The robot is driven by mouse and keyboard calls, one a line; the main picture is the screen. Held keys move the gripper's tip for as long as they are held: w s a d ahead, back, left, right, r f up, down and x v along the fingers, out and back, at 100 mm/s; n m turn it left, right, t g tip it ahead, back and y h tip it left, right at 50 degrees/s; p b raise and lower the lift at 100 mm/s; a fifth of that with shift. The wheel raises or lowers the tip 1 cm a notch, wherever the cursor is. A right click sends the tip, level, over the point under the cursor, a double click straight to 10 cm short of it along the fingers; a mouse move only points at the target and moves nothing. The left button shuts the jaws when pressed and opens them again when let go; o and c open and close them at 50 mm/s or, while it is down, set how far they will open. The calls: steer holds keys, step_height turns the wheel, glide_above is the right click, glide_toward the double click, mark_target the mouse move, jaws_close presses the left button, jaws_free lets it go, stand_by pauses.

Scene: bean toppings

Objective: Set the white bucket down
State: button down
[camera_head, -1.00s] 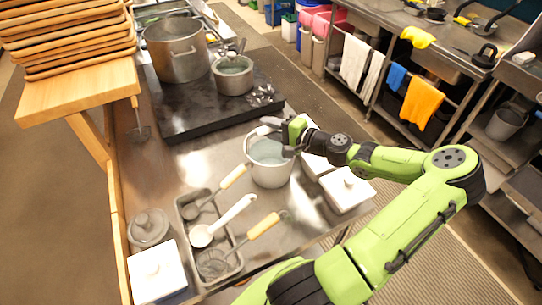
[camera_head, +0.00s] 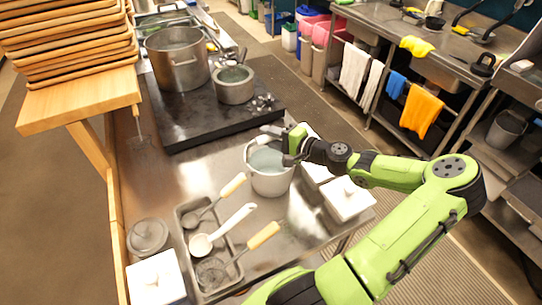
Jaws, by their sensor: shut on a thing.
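The white bucket (camera_head: 270,182) is upright at the middle of the steel counter, and it holds a pale, water-like content. My gripper (camera_head: 287,149) is at the bucket's upper right rim and is shut on the bucket. The fingertips are partly hidden by the gripper body and the rim. The bucket's base appears at or very near the counter top (camera_head: 190,165); I cannot tell whether it touches.
A grey tray of ladles and a strainer (camera_head: 184,222) lies at the front left. White lidded containers (camera_head: 347,199) stand close on the right. A dark stove slab (camera_head: 185,125) with a large pot (camera_head: 178,60) and a small pot (camera_head: 233,86) is behind.

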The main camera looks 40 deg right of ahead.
step_height(320, 180, up, 10)
steer(key=shift+r+p, duration=0.15)
steer(key=shift+p, duration=1)
steer(key=shift+r, duration=0.1)
